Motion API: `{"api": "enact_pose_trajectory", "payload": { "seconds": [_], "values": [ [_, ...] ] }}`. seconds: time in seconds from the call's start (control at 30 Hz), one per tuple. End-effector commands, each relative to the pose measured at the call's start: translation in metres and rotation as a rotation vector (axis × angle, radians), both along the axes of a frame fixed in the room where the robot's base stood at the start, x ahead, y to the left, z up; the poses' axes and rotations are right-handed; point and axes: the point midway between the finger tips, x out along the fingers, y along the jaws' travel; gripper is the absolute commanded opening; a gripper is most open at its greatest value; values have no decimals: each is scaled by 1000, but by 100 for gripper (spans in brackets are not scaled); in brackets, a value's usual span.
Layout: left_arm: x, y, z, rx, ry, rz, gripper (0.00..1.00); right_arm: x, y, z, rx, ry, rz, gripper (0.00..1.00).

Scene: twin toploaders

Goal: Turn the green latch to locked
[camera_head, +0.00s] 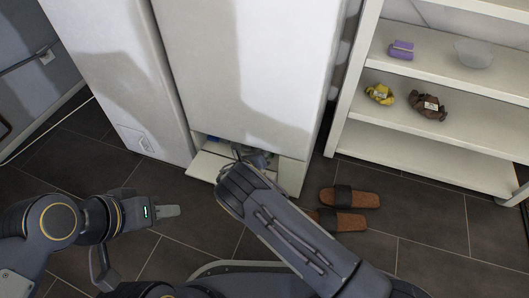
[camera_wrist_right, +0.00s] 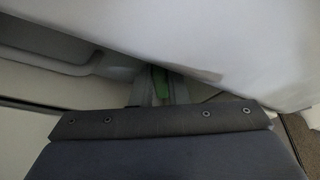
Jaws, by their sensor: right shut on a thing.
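The green latch (camera_wrist_right: 160,83) shows in the wrist view as a small green strip, low inside the open compartment at the foot of the right white machine (camera_head: 240,70). My right gripper (camera_wrist_right: 158,92) is shut on the green latch, with grey finger parts around it that hide much of it. Its turn angle cannot be read. In the head view my right forearm covers most of that gripper and the latch. My left gripper (camera_head: 168,211) is empty above the floor at the left; its jaw gap cannot be made out.
The compartment's white flap (camera_head: 205,168) hangs open low at the front. A second white machine (camera_head: 115,75) stands left. Brown sandals (camera_head: 345,222) lie on the dark tiles at right. A white shelf (camera_head: 425,155) holds a purple item (camera_head: 401,50) and packets.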

Motion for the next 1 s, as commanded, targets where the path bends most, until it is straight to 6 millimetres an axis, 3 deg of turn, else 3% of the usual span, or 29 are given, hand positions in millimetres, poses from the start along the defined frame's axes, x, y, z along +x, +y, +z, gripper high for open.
{"api": "enact_pose_trajectory", "payload": {
  "seconds": [0.03,0.07,0.2,0.57,1.0],
  "values": [
    [0,0,0,0,0,0,36,0,0,-1,-1,1,0,0],
    [0,0,0,0,0,0,36,0,0,-1,-1,1,0,18],
    [0,0,0,0,0,0,36,0,0,-1,0,1,1,35],
    [0,0,4,0,0,0,36,-5,4,3,1,0,2,35],
    [0,0,31,0,0,0,36,-58,36,23,0,1,2,35]
  ]
}}
